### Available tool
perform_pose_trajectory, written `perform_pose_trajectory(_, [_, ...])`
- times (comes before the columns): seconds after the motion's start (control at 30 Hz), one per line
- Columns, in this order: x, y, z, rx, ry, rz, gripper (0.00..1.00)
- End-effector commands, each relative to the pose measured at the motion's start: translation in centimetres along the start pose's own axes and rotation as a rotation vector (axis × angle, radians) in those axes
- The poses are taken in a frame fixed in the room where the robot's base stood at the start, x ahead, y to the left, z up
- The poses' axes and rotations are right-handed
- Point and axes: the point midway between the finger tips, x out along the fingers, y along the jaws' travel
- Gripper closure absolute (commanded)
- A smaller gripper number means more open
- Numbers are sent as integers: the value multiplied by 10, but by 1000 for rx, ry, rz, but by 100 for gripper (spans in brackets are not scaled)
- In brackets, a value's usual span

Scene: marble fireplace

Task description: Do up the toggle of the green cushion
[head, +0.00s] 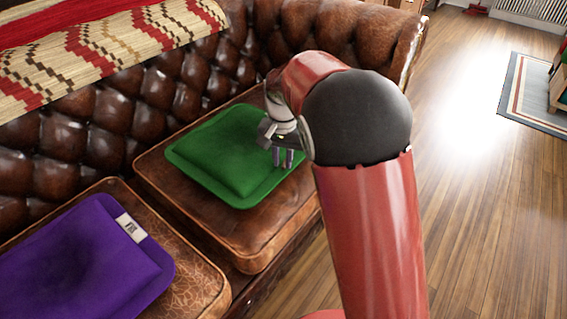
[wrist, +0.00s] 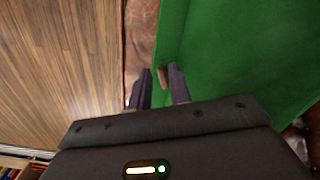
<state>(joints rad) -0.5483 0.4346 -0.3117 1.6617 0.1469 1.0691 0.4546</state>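The green cushion (head: 225,150) lies flat on a brown leather seat of the sofa. In the wrist view the cushion (wrist: 240,55) fills the upper right, with its edge running down toward my fingers. A small brown peg-like piece, which looks like the toggle (wrist: 162,77), shows at that edge. My gripper (head: 282,158) points down at the cushion's right side. In the wrist view its two fingers (wrist: 157,82) are apart, with the toggle seen between them, close to the right finger. I cannot tell whether they touch. Any loop is not visible.
A purple cushion (head: 80,262) with a white label lies on the seat at the lower left. A patterned red and beige blanket (head: 100,50) drapes over the sofa back. The wooden floor (head: 480,190) to the right is open, with a rug (head: 528,95) further off.

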Motion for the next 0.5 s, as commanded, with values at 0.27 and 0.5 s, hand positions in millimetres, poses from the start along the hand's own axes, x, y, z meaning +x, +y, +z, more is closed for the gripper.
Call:
perform_pose_trajectory(0.27, [21,0,0,1,0,0,80])
perform_pose_trajectory(0.5, [21,0,0,1,0,-1,83])
